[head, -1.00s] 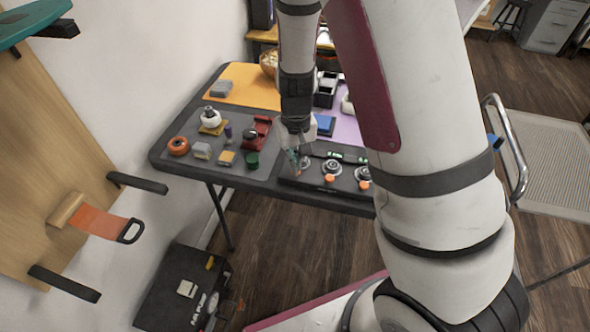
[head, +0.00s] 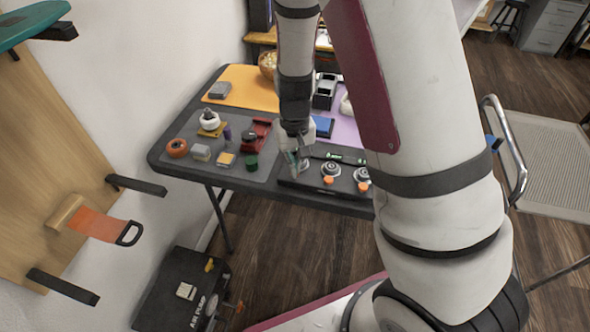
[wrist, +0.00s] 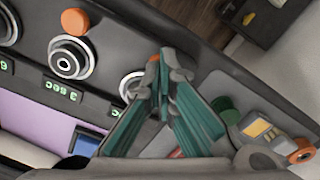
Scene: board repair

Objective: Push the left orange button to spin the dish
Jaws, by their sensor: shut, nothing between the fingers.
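A dark panel with several metal dishes and orange buttons lies at the table's front right. In the head view, the middle orange button (head: 328,181) and right orange button (head: 363,187) show in front of their dishes. The left button is hidden there behind my gripper (head: 293,163). In the wrist view, the left orange button (wrist: 152,59) is partly covered by my gripper's fingertips (wrist: 166,60), beside the left dish (wrist: 128,88). The fingers are shut and empty. I cannot tell whether they touch the button. The middle button (wrist: 75,21) and middle dish (wrist: 68,62) are clear.
A grey mat (head: 190,150) left of the panel holds wheels, a red tool and small blocks. A green cup (head: 251,162) stands close to the gripper's left. A blue box (head: 322,127) lies behind the panel. The table's front edge is just before the buttons.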

